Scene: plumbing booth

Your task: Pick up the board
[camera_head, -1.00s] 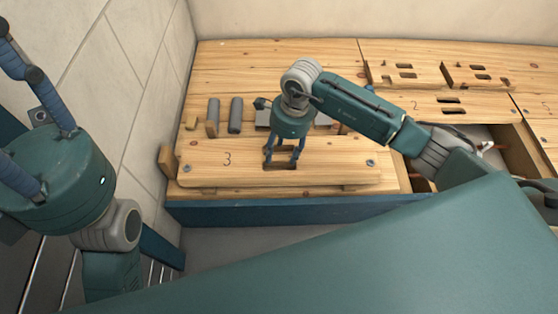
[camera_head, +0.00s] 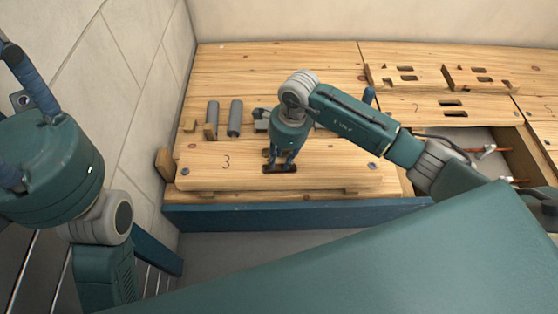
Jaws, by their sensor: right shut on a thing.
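The board marked 3 (camera_head: 205,172) is a long pale wooden plank with a bolt near each end and slots in its middle. It lies flat over blocks at the front of the wooden bench. My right gripper (camera_head: 279,164) points down at the middle slots and is shut on the board there. Its fingertips are partly hidden in the slots. My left gripper (camera_head: 28,130) is at the left edge, away from the board. Its fingers are cut off by the frame, so its opening does not show.
Slotted wooden pieces (camera_head: 480,76) lie at the back right. An open bay with pipes (camera_head: 488,150) is at the right. A tiled wall (camera_head: 140,85) bounds the left side.

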